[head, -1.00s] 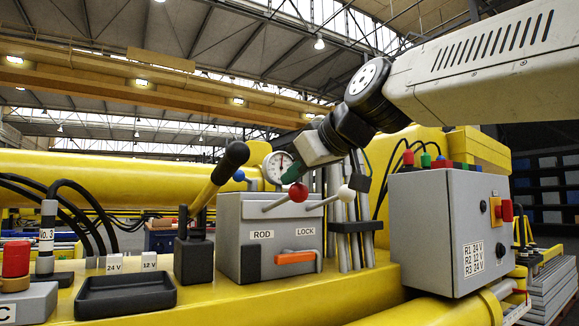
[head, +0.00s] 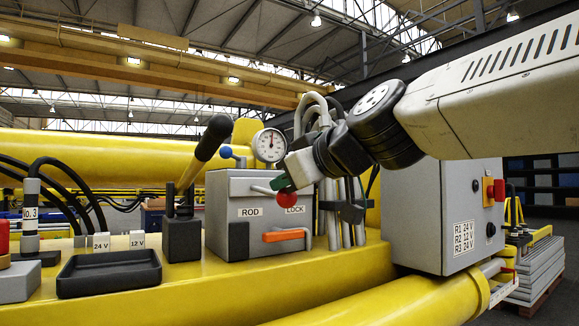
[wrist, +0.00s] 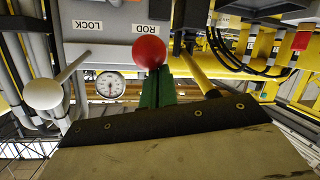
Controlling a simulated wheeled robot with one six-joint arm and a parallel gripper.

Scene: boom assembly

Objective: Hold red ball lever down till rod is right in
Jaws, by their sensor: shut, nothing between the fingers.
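The red ball (head: 288,198) of the lever on the grey box (head: 225,195) sits low over the front face, by the LOCK label. My gripper (head: 283,184) is shut and empty, its green fingertips just above the ball, apparently touching it. In the upside-down wrist view the red ball (wrist: 149,52) is right at the tips of the shut green fingers (wrist: 157,78). The white ball lever (wrist: 43,94) stands to one side there; my gripper hides it in the head view. The rod itself cannot be made out.
A pressure gauge (head: 270,145) stands behind the box. An orange handle (head: 283,236) is on its front. A black-gripped lever (head: 214,138) rises at left, beside a black tray (head: 108,273). A grey control cabinet (head: 420,215) stands close on the right.

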